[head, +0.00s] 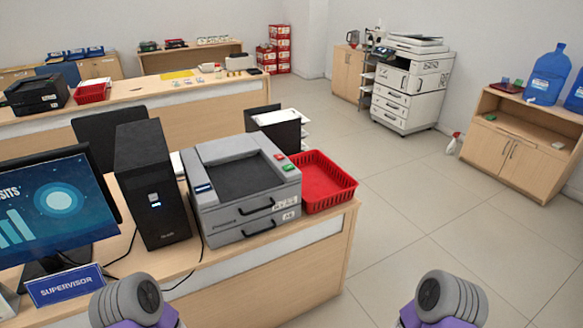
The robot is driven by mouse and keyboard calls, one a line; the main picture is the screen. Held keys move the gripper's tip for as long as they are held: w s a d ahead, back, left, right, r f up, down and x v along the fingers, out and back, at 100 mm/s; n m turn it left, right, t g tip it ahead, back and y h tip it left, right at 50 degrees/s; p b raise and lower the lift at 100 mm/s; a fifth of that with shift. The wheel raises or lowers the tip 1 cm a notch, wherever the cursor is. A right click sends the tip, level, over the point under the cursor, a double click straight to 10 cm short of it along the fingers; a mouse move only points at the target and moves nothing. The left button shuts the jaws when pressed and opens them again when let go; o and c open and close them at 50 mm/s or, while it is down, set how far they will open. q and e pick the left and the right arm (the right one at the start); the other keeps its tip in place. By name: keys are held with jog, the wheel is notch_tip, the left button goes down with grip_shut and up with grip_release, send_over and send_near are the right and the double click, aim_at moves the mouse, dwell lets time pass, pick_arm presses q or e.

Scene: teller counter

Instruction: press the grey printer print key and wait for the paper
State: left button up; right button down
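The grey printer (228,217) stands on the near desk, left of centre. A green key (288,166) and a smaller red key (280,157) sit on the right side of its top. Which one is the print key I cannot tell from here. The dark recess (240,178) on its top shows no paper. Grey and purple links of my two arms show at the bottom edge, left and right of centre. Neither gripper shows, and both arms are apart from the printer.
A red basket (325,182) stands right beside the printer at the desk's right end. A black computer tower (150,185), a monitor (55,212) and a supervisor sign (66,286) stand to its left. The floor (440,220) to the right is clear.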

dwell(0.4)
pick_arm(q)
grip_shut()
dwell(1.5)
